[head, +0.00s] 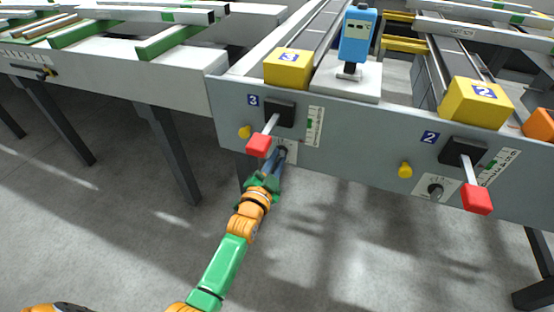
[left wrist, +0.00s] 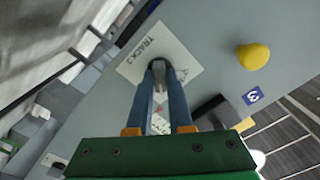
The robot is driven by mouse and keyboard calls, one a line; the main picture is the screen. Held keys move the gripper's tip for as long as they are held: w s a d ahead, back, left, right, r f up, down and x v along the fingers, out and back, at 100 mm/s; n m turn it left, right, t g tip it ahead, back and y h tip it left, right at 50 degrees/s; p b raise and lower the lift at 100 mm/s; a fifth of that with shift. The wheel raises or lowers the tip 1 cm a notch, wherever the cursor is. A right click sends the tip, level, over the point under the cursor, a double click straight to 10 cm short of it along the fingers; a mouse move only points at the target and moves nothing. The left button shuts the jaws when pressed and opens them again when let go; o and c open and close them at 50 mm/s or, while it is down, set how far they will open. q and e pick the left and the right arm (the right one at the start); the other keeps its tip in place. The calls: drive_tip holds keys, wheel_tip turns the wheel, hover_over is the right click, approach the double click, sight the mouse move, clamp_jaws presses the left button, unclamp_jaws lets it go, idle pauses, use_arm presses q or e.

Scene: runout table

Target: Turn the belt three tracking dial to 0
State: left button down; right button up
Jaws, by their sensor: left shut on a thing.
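The belt three tracking dial (left wrist: 160,66) is a small dark knob on a white plate (left wrist: 185,57) marked "TRACK 3", seen in the left wrist view. In the head view the plate (head: 292,146) is on the grey front panel, below the lever of station 3. My left gripper (head: 281,153) reaches up to it from below. In the left wrist view its two blue fingers (left wrist: 161,75) are shut on the knob, one on each side. The fingers cover part of the plate, and I cannot read the dial's setting. My right gripper is not in view.
A red-handled lever (head: 259,146) and a yellow button (head: 245,132) are close by the dial. Station 2 to the right has a similar dial (head: 435,189), lever (head: 476,198) and yellow button (head: 405,170). The floor below the panel is open between the table legs.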

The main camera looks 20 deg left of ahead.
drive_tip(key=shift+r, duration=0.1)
use_arm(q)
drive_tip(key=n+p, duration=0.1)
drive_tip(key=n, duration=0.2)
drive_tip(key=n+p, duration=0.1)
drive_tip(key=n, duration=0.1)
drive_tip(key=shift+n, duration=1.3)
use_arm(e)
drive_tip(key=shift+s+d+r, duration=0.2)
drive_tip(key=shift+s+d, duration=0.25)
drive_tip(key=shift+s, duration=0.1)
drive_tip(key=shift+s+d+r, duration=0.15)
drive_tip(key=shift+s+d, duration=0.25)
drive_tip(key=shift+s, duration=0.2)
use_arm(q)
drive_tip(key=c, duration=0.8)
unclamp_jaws()
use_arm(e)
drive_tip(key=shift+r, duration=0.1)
